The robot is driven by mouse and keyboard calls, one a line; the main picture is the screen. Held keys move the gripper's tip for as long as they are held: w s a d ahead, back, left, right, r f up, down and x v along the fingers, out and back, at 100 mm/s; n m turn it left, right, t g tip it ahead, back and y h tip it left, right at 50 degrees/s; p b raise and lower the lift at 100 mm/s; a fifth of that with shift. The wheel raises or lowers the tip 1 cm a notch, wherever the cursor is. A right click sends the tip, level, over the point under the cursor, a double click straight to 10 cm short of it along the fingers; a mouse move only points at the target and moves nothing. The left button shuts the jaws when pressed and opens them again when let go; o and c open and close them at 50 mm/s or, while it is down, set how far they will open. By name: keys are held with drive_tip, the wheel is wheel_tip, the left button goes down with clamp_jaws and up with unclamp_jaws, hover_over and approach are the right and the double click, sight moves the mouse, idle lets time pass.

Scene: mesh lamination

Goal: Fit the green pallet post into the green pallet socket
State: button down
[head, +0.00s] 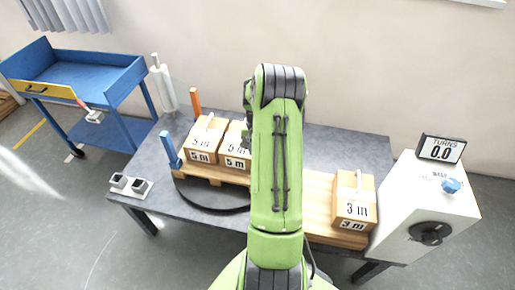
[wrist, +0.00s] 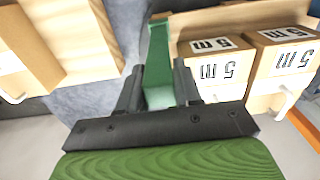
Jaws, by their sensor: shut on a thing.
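The green pallet post (wrist: 158,62) is between the fingers of my gripper (wrist: 158,88) in the wrist view, and the gripper is shut on it. The post points away from the wrist, and its far end lies beside the 5 m boxes (wrist: 215,68). In the head view my arm hides the gripper, the post and the socket.
The 5 m boxes stand on a pallet (head: 222,175) above a dark round turntable (head: 205,205). Blue (head: 170,150) and orange (head: 195,102) posts stand upright at its left. A 3 m box (head: 355,208) and white machine (head: 420,215) are right. A blue cart (head: 75,70) stands left.

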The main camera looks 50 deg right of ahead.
drive_tip(key=shift+f+b, duration=0.8)
drive_tip(key=shift+f, duration=0.4)
drive_tip(key=c, duration=0.7)
unclamp_jaws()
wheel_tip(320, 180, up, 16)
drive_tip(key=p, duration=0.4)
drive_tip(key=shift+f, duration=0.15)
